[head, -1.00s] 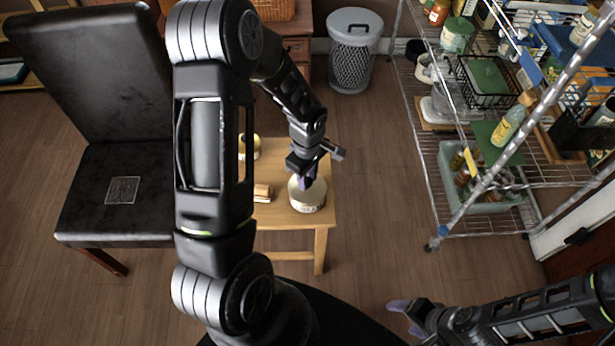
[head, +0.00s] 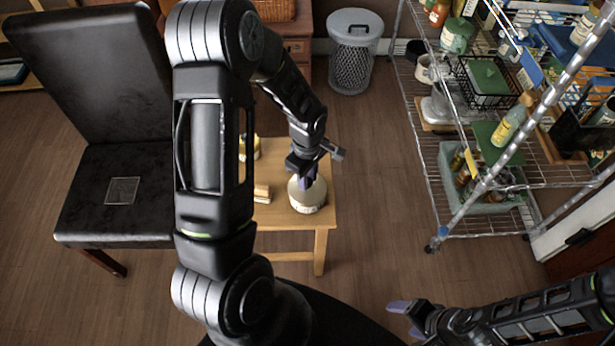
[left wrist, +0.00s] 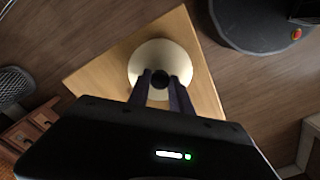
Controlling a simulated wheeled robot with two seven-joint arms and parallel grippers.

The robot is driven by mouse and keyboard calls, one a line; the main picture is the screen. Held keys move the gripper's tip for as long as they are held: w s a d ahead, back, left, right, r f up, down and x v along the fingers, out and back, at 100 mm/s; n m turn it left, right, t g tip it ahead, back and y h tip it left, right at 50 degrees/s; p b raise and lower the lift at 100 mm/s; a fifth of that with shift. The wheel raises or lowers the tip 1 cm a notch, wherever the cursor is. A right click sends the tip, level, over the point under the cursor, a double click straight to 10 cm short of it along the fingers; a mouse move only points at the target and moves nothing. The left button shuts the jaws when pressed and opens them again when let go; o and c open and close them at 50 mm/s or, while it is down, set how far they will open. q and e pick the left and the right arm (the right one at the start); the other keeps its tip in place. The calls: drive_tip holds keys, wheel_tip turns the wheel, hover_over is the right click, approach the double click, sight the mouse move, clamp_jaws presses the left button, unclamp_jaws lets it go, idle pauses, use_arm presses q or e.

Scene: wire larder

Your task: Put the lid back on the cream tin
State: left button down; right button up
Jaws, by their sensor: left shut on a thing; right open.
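The cream tin (head: 308,206) stands upright near the right end of the small wooden table. A round cream lid (left wrist: 160,55) with a dark knob (left wrist: 160,78) lies over it and hides the tin in the left wrist view. My left gripper (head: 308,180) is directly above the tin, pointing down. In the left wrist view its fingers (left wrist: 160,85) are shut on the lid's knob. I cannot tell whether the lid is fully seated on the rim. My right gripper (head: 400,318) is open and empty, over the floor at the lower right, away from the table.
The wooden table (head: 283,216) also bears a wooden block (head: 262,194) and a yellowish tin (head: 256,147), partly behind my left arm. A black chair (head: 100,200) stands left. A wire rack (head: 450,236) full of goods stands right. A mesh bin (head: 350,65) stands behind.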

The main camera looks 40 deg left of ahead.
use_arm(q)
drive_tip(key=shift+f+b, duration=0.2)
drive_tip(key=shift+b, duration=0.25)
idle(1.0)
idle(0.3)
drive_tip(key=c, duration=1.1)
unclamp_jaws()
drive_tip(key=shift+o, duration=0.5)
drive_tip(key=o, duration=0.4)
drive_tip(key=shift+r+p, duration=2.45)
drive_tip(key=shift+r, duration=1.1)
